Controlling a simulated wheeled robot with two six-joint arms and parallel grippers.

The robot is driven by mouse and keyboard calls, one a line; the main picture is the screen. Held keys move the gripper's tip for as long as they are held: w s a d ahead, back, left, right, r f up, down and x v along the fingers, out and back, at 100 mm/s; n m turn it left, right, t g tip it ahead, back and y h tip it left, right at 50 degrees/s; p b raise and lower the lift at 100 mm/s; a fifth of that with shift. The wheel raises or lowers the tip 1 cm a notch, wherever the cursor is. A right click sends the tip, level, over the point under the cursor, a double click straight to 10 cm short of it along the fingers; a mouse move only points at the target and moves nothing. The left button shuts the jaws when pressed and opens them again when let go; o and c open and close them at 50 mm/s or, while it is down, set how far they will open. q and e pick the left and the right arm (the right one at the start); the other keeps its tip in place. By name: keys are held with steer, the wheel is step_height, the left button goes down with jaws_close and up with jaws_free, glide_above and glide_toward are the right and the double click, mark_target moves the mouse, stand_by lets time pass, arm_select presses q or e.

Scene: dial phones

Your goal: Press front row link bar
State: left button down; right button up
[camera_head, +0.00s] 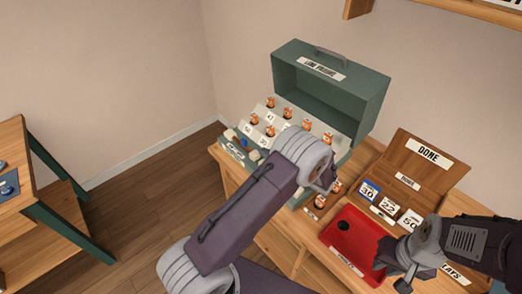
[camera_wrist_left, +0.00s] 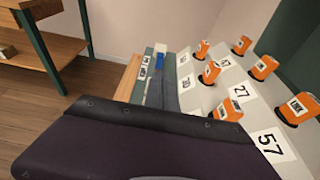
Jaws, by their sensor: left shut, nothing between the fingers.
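The green box (camera_head: 325,118) with an open lid holds stepped pale rows of orange knobs (camera_head: 270,103) and number cards. A small blue piece (camera_head: 244,142) sits at its front left corner; it also shows in the left wrist view (camera_wrist_left: 159,61), beside a white label strip (camera_wrist_left: 145,63). I cannot tell for certain which part is the front row link bar. My left gripper (camera_head: 326,182) is shut and empty, over the front right of the box, mostly hidden by its wrist. My right gripper (camera_head: 394,268) is over the red tray (camera_head: 345,236); its fingers are unclear.
A wooden board (camera_head: 415,172) marked DONE stands right of the box, with number cards in front. A side table (camera_head: 25,190) stands at the far left. A shelf (camera_head: 455,10) hangs at the top right. Open floor (camera_head: 135,195) lies between the tables.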

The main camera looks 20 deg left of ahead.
arm_select(q)
glide_toward(243, 139)
steer(key=a+f, duration=0.1)
steer(key=w+a+f, duration=0.2)
steer(key=a, duration=0.1)
steer(key=shift+p, duration=0.3)
arm_select(e)
steer(key=shift+r, duration=0.35)
arm_select(q)
steer(key=a, duration=0.1)
steer(key=w+a+b, duration=0.1)
steer(key=a, duration=0.2)
steer(key=shift+w+f, duration=0.1)
steer(key=shift+w, duration=0.25)
arm_select(e)
steer(key=shift+f, duration=0.7)
arm_select(q)
steer(key=shift+a, duration=0.15)
arm_select(e)
steer(key=shift+s, duration=0.1)
arm_select(q)
steer(key=shift+r, duration=0.25)
arm_select(e)
steer(key=shift+d, duration=0.15)
steer(key=shift+r, duration=0.1)
